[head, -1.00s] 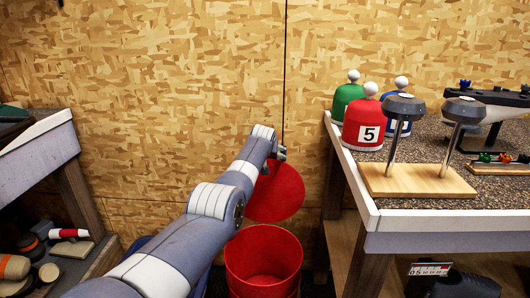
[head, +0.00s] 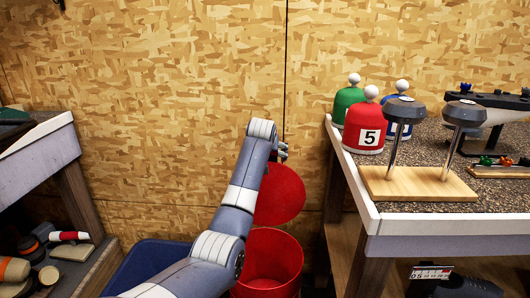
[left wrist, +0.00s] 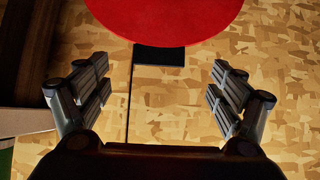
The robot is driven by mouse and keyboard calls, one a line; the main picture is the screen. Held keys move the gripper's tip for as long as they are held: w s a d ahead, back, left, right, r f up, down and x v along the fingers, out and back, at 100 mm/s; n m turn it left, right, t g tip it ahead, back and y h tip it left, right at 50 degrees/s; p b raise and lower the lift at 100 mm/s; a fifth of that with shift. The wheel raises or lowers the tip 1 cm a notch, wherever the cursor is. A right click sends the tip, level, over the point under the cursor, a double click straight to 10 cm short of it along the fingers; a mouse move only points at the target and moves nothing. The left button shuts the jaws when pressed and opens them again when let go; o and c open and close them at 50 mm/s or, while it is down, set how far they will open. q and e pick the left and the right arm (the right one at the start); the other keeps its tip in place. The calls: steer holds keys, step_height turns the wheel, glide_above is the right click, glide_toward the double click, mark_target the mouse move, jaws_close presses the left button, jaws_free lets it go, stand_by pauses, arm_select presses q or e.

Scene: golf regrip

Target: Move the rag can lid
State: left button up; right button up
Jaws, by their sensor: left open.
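The red rag can (head: 290,262) stands on the floor, its mouth open. Its round red lid (head: 283,195) stands raised behind the can, close to the wall. My left arm reaches across in front, hiding part of the lid and can. My left gripper (head: 282,151) is just above the lid's top edge, mostly hidden by the wrist. In the left wrist view my left gripper (left wrist: 160,78) is open and empty. The lid (left wrist: 165,18) shows there beyond the fingers, with a dark tab (left wrist: 158,55) at its edge. My right gripper is not in view.
A bench (head: 390,222) on the right holds numbered club covers (head: 367,120) and a wooden stand (head: 415,183). A blue bin (head: 145,262) is left of the can. A shelf (head: 40,155) stands at left. The chipboard wall (head: 170,90) is close behind.

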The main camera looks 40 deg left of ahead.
arm_select(q)
steer(key=shift+v, duration=1.55)
steer(key=shift+c, duration=0.6)
